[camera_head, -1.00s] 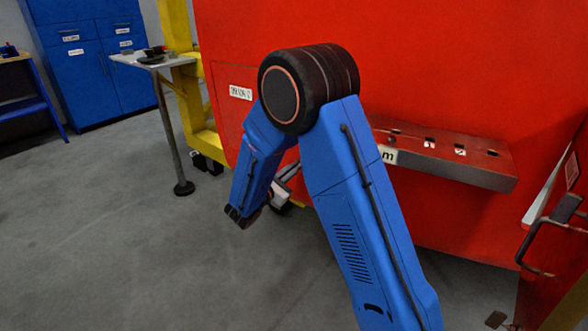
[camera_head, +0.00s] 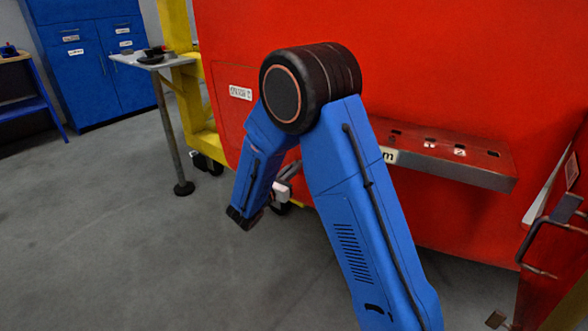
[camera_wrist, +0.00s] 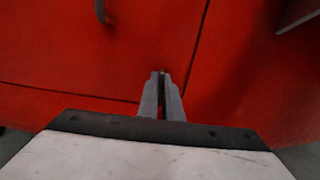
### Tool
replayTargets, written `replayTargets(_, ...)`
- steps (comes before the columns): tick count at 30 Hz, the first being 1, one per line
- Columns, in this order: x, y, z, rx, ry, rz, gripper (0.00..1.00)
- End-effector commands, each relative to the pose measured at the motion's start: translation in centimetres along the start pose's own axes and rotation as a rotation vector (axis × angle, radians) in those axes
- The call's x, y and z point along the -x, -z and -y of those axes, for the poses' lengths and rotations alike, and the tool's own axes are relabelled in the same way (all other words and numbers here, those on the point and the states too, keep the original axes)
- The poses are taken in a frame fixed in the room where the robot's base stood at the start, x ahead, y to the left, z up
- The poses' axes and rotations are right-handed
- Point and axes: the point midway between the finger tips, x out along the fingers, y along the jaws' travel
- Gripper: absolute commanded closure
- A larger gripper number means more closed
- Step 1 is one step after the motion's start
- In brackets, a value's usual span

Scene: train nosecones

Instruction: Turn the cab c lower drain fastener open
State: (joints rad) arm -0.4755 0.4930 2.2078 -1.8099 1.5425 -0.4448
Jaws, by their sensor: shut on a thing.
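The cab is a large red body (camera_head: 430,60) with a labelled panel (camera_head: 225,110) at its left. In the wrist view my gripper (camera_wrist: 163,78) points at the red panel face, just left of a dark vertical seam. Its two grey fingers are close together, shut on the drain fastener. Only a tiny yellowish speck of the fastener (camera_wrist: 162,72) shows between the fingertips; the rest is hidden by the fingers. In the head view my gripper's pale body (camera_head: 282,192) shows low beside the red body, and my arm hides its fingertips.
A dark handle (camera_wrist: 104,12) sticks out at the upper left of the wrist view. A red step ledge (camera_head: 450,155) juts out right of my arm. A small table (camera_head: 140,60), yellow frame (camera_head: 203,145) and blue cabinet (camera_head: 90,80) stand left. The left floor is clear.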

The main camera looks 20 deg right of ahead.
Motion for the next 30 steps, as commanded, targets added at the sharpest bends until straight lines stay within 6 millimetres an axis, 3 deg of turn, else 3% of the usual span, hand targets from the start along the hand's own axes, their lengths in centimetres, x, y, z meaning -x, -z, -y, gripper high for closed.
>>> replayTargets(6, 0.0, 0.1, 0.0, 0.002, 0.0, -0.001, 1.0)
replayTargets(9, 0.0, 0.1, 0.0, 0.001, 0.0, -0.001, 0.76)
replayTargets(20, 0.3, 0.0, 0.0, -0.001, -0.001, 0.0, 0.76)
replayTargets(25, 2.1, 0.0, -0.1, -0.001, -0.003, 0.0, 0.76)
replayTargets(30, 5.2, 0.0, -0.1, -0.001, -0.004, 0.0, 0.76)
